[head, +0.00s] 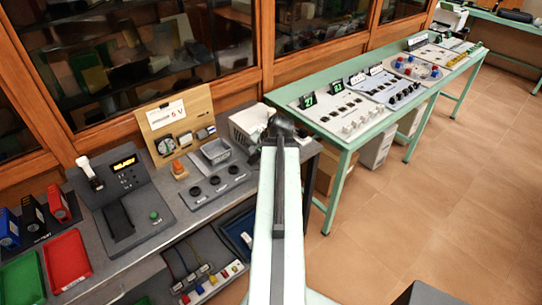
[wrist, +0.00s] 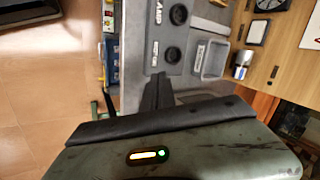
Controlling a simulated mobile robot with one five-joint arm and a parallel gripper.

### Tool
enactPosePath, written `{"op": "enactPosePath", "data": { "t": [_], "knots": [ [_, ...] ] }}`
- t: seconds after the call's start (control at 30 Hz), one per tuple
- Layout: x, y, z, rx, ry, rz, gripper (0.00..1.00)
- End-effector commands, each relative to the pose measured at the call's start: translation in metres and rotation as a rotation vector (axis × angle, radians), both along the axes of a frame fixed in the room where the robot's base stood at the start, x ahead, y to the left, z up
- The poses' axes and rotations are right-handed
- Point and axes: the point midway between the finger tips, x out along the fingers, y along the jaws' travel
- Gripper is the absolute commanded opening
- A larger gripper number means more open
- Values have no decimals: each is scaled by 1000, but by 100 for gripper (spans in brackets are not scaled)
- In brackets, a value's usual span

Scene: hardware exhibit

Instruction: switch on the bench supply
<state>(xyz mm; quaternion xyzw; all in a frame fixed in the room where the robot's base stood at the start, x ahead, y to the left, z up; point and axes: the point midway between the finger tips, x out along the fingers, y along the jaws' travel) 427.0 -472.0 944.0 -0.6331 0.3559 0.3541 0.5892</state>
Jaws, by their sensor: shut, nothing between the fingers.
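I cannot tell for sure which device is the bench supply. A wooden board (head: 178,120) with a "5 V" sign stands at the back of the grey bench, with small parts mounted on it. A pale box (head: 247,122) stands right of it, partly hidden behind my gripper. A grey panel (head: 215,188) with three round black knobs lies in front; two knobs show on this panel in the wrist view (wrist: 168,32). My gripper (head: 282,128) is shut and empty, above the bench's right end. Its dark fingers point at the panel in the wrist view (wrist: 157,90).
A small grey tray (head: 215,152) sits behind the knobs. A dark console (head: 122,200) with a lit display and green button stands left, with red (head: 67,262) and green bins beyond. A green table (head: 345,132) with instruments runs right.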

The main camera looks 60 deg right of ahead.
Motion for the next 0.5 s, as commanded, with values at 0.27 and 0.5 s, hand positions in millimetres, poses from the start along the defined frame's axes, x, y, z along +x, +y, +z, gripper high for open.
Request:
{"op": "enactPosePath", "data": {
  "t": [0.27, 0.5],
  "knots": [
    [-99, -84, 19, 37, -121, -337, 0],
    [-103, -87, 20, 39, -128, -353, 0]
  ]
}}
